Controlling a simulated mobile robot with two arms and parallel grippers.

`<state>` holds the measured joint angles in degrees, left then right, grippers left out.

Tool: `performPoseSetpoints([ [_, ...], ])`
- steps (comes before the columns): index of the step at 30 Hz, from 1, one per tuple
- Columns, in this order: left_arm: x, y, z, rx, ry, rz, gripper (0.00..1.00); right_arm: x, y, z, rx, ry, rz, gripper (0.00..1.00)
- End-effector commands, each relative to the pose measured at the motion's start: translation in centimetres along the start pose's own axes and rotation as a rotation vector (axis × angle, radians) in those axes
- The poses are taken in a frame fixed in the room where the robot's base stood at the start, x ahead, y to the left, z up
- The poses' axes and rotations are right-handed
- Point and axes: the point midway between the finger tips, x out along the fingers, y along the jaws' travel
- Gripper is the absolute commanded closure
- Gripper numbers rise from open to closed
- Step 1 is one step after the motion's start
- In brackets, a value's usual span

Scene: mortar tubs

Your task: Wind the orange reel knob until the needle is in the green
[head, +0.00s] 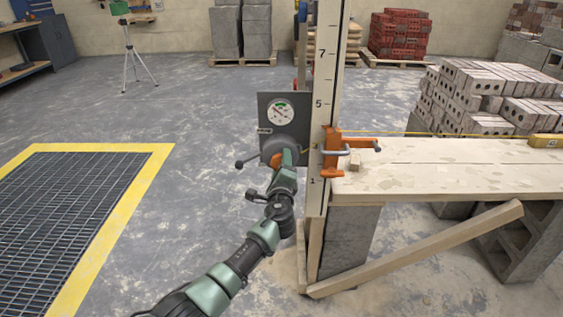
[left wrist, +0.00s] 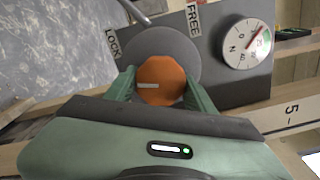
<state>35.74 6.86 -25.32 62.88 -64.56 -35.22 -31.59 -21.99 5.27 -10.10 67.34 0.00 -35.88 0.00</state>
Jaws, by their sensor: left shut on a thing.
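The orange reel knob (left wrist: 161,81) sits on a round grey reel (left wrist: 155,55) on a dark panel (head: 264,98). My left gripper (head: 283,158) is shut on the knob, with a green finger on each side in the left wrist view (left wrist: 160,88). A white mark on the knob points left there. The white dial (head: 280,112) is above the reel in the head view; it also shows in the left wrist view (left wrist: 245,43). Its red needle points up-left in the head view, beside the green band at the top and seemingly outside it. My right gripper is out of view.
A ball-ended lever (head: 246,161) sticks out left of the reel; LOCK and FREE labels (left wrist: 193,20) flank it. A numbered post (head: 325,85), orange clamp (head: 335,152) and plank bench (head: 440,170) stand right. A yellow-edged floor grate (head: 70,215) lies left.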

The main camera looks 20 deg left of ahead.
Motion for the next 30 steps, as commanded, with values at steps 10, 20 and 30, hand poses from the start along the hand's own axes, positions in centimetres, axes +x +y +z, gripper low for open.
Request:
performPoseSetpoints([
  [10,-0.07,0.28,-0.12,0.074,0.002,0.004,0.87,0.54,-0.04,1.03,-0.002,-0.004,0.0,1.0],
  [20,-0.07,0.32,-0.14,0.076,0.002,0.004,0.87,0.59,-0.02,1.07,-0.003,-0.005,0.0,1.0],
  [30,-0.04,0.16,-0.08,0.074,0.001,0.002,0.24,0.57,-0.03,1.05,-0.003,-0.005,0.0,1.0],
])
